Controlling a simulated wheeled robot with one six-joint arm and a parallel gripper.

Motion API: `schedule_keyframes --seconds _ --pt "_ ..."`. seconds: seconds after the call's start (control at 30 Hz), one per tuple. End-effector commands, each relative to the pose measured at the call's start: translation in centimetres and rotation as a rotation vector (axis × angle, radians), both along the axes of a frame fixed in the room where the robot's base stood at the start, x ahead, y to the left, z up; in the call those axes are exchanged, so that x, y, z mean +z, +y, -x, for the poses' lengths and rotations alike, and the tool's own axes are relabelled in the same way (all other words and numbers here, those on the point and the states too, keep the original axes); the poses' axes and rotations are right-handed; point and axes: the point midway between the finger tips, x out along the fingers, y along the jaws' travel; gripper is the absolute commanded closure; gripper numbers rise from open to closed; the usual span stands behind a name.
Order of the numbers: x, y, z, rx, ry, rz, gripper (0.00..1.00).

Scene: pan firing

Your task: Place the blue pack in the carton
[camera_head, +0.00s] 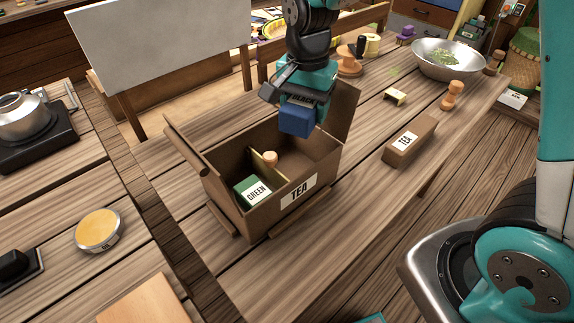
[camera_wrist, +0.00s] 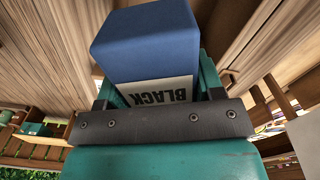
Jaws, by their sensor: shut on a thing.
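My gripper (camera_head: 295,103) is shut on the blue pack (camera_head: 295,121), holding it above the right part of the open carton. In the wrist view the blue pack (camera_wrist: 150,38) fills the upper middle, with a white label reading BLACK facing the camera. The brown carton (camera_head: 247,212) has a TEA label on its front and open flaps. A green pack (camera_head: 251,190) labelled GREEN stands in its left compartment. A divider and a small wooden knob-like piece (camera_head: 270,158) show inside. The right compartment's floor is partly hidden.
A long brown TEA box (camera_head: 409,142) lies to the right, near a wooden stamp-like piece (camera_head: 452,95). A metal bowl with green leaves (camera_head: 447,60) is at the back right. A white board (camera_head: 160,42) stands behind left. The table in front of the carton is clear.

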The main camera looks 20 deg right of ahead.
Motion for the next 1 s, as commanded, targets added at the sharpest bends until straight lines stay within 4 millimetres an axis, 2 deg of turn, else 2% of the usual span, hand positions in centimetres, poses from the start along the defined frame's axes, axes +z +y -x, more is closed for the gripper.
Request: schedule_keyframes --seconds 0.03,0.2,0.4,0.63,0.8,1.0 --pt "-1.7 -0.1 0.1 0.0 0.01 0.003 0.64" --pt "-6.5 -0.1 0.2 -0.001 0.009 0.002 0.64" --pt "-11.2 -0.2 0.1 -0.003 0.006 0.001 0.64" --pt "-13.5 -0.2 0.1 -0.003 0.004 0.001 0.64" --pt "-16.1 -0.2 0.1 -0.003 0.005 0.001 0.64" --pt "-16.9 -0.2 0.0 -0.003 0.0 0.0 0.64"
